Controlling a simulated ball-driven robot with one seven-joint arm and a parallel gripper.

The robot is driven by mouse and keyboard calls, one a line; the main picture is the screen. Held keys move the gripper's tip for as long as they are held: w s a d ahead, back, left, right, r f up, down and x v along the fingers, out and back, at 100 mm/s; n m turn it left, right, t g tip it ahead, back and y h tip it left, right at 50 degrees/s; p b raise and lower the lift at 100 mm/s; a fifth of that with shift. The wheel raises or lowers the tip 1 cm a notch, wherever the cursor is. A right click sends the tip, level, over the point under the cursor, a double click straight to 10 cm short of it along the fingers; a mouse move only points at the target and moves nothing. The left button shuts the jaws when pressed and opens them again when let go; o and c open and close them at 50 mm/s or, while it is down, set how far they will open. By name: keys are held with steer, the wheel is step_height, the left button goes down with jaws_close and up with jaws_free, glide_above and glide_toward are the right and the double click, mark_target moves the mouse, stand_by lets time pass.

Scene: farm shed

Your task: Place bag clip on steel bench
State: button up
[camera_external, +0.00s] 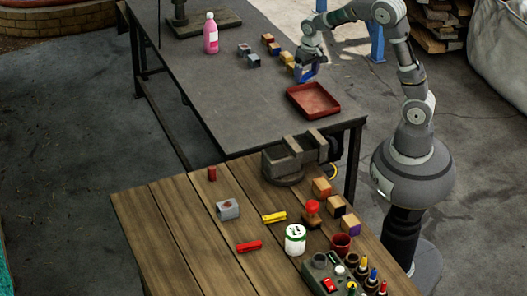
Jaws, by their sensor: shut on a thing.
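The steel bench (215,95) is the long dark grey table at the back. My gripper (307,72) is low over its right part, just behind the red tray. A small blue shape shows at its fingertips. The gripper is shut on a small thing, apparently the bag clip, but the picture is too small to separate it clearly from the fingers. I cannot tell whether it touches the bench top. A yellow clip-like piece (274,217) and a red one (249,246) lie on the wooden bench in front.
A red tray (329,112) lies near the steel bench's right corner. Several small blocks (270,43) stand left of my gripper, near a pink bottle (211,38). A vise (293,157) and several items crowd the wooden bench (165,235). The steel bench's middle is clear.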

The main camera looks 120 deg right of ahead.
step_height(320, 180, down, 26)
steer(key=b, duration=0.5)
glide_above(267, 133)
steer(key=shift+s+a+f, duration=0.2)
steer(key=shift+a+f, duration=0.05)
steer(key=shift+f, duration=0.4)
steer(key=shift+f+b, duration=0.9)
steer(key=shift+f, duration=0.8)
steer(key=shift+f, duration=0.15)
steer(key=o, duration=0.8)
steer(key=shift+o, duration=0.5)
